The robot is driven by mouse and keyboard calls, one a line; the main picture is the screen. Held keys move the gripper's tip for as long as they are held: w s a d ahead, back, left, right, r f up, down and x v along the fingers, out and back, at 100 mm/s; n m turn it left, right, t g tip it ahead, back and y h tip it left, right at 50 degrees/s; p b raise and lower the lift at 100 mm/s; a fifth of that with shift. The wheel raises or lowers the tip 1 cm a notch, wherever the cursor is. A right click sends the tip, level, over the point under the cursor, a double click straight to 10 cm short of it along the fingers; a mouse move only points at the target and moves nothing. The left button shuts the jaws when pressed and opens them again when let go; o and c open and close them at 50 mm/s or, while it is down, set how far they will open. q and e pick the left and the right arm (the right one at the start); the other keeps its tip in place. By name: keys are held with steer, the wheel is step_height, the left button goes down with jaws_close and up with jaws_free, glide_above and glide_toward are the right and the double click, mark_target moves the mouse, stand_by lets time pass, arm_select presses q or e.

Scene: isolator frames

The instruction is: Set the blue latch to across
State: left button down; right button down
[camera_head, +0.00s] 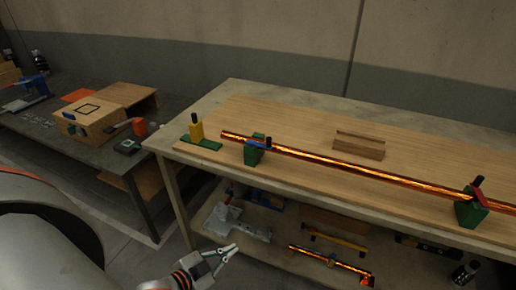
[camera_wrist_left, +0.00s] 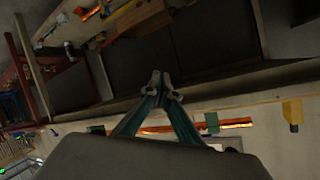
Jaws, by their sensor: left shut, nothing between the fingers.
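The blue latch (camera_head: 257,136) sits on top of a green support block (camera_head: 254,156) near the left end of a long copper rod (camera_head: 340,165). A dark knob shows at its right end. Whether it lies along or across the rod is too small to tell. My left gripper (camera_head: 234,249) is low in front of the bench, below the tabletop and well apart from the latch, shut and empty. In the left wrist view its fingertips (camera_wrist_left: 160,84) meet. A green block (camera_wrist_left: 212,122) and the rod (camera_wrist_left: 237,124) show behind them. My right gripper is not in view.
A second green block (camera_head: 470,212) with a red latch (camera_head: 477,186) supports the rod at right. The lower shelf holds another copper rod (camera_head: 330,259) and fixtures.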

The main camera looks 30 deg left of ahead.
arm_select(q)
steer(key=w+a+r+m+t+h+b, duration=0.1)
steer(key=w+a+r+m+h, duration=0.1)
steer(key=w+a+r+m, duration=0.3)
steer(key=w+a+r+m+t+h, duration=0.1)
steer(key=a+r+m+t, duration=0.2)
steer(key=r, duration=0.5)
step_height(320, 180, up, 13)
steer(key=w+m+g+h+b, duration=0.1)
steer(key=w+m+g+h, duration=0.1)
steer(key=m+h, duration=0.4)
steer(key=m+g, duration=0.1)
steer(key=m, duration=0.2)
steer(key=shift+w+d+m, duration=0.35)
steer(key=shift+m, duration=0.05)
steer(key=shift+w+f, duration=0.1)
steer(key=shift+f, duration=0.05)
steer(key=w+a+b+x, duration=0.1)
steer(key=a+x, duration=0.1)
steer(key=x, duration=1)
steer(key=shift+w, duration=0.6)
steer(key=shift+d+f, duration=0.1)
steer(key=shift+d, duration=0.05)
